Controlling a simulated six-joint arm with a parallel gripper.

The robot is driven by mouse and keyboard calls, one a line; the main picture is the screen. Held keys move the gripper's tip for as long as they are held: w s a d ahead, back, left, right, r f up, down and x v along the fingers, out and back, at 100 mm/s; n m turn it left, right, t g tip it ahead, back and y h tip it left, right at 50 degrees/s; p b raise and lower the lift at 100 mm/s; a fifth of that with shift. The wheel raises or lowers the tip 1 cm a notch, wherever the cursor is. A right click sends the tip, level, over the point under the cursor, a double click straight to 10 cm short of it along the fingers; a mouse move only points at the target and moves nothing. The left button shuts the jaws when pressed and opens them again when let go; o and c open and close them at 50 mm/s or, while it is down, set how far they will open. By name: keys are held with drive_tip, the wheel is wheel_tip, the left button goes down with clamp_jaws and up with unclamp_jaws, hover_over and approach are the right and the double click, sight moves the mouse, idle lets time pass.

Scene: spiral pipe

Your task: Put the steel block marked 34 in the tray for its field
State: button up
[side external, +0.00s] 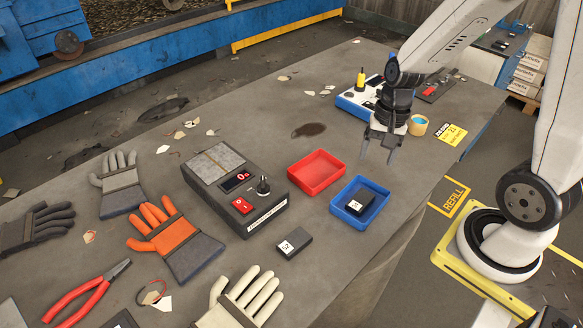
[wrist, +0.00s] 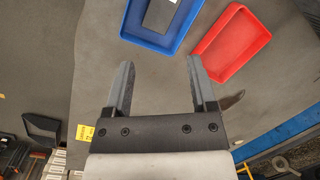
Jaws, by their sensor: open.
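A dark block with a small white label (side external: 293,243) lies on the table in front of the grey device; its number is too small to read surely. Another dark labelled block (side external: 360,203) sits inside the blue tray (side external: 371,223). The red tray (side external: 317,172) is empty and stands beside the blue one. My gripper (side external: 377,158) is open and empty, pointing down above the table behind the blue tray. In the wrist view its fingers (wrist: 158,62) have nothing between them. The blue tray (wrist: 150,42), part of its block (wrist: 160,14) and the red tray (wrist: 233,45) show ahead.
A grey device with a display, red switch and knob (side external: 240,190) stands left of the trays. Several gloves (side external: 165,235) and red pliers (side external: 88,293) lie at the left. A small cup (side external: 418,125) and a blue device (side external: 357,103) stand behind my gripper.

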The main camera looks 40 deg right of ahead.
drive_tip(key=a+n+t, duration=0.1)
drive_tip(key=n, duration=0.2)
drive_tip(key=a+n+h, duration=0.1)
drive_tip(key=a+n, duration=0.1)
drive_tip(key=n, duration=0.2)
drive_tip(key=a+r+n+t+h, duration=0.1)
drive_tip(key=a+n, duration=0.1)
drive_tip(key=n, duration=0.1)
drive_tip(key=shift+w+n+t, duration=0.3)
drive_tip(key=shift+w+n, duration=0.05)
drive_tip(key=shift+n, duration=0.05)
